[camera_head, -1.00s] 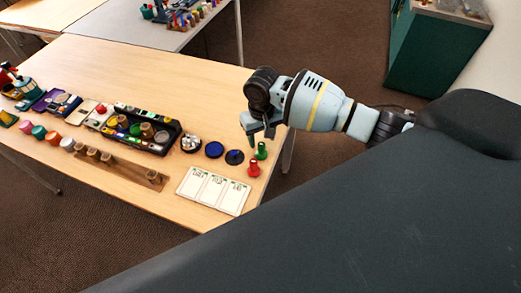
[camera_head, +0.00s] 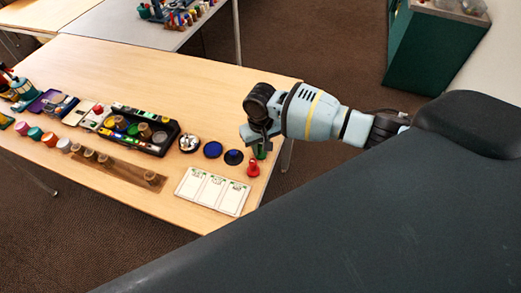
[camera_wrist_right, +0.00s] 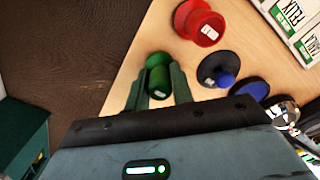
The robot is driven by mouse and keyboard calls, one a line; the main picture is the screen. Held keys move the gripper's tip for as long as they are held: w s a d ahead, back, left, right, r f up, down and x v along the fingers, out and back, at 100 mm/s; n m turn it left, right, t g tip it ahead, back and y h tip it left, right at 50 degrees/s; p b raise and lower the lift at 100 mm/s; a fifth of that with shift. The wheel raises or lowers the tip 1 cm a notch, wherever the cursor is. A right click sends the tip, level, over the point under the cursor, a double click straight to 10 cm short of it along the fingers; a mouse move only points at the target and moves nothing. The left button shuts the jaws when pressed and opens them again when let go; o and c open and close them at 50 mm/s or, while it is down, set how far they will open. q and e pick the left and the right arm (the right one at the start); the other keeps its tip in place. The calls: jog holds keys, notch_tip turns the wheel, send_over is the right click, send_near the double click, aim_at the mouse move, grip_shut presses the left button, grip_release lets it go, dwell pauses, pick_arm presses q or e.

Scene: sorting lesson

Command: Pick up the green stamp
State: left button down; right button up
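The green stamp (camera_head: 261,152) stands near the table's right edge, partly hidden by my right gripper (camera_head: 257,143) in the head view. In the right wrist view the green stamp (camera_wrist_right: 158,72) is between the two fingers of my right gripper (camera_wrist_right: 160,88). One finger is on each side of it, and the fingers look apart rather than clamped. Whether either finger touches the stamp is hard to tell. My left gripper is not in view.
A red stamp (camera_head: 253,169) stands close in front of the green one. A white card sheet (camera_head: 212,191) lies in front. The table (camera_head: 180,80) is clear behind.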

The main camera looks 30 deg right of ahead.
grip_shut()
jog(key=shift+r, duration=0.45)
jog(key=r, duration=0.3)
jog(key=shift+a, duration=0.4)
jog(key=a, duration=0.9)
jog(key=a+r, duration=0.1)
jog(key=a, duration=0.4)
jog(key=shift+a+r+b, duration=0.1)
jog(key=shift+a+b, duration=0.2)
jog(key=shift+a, duration=0.35)
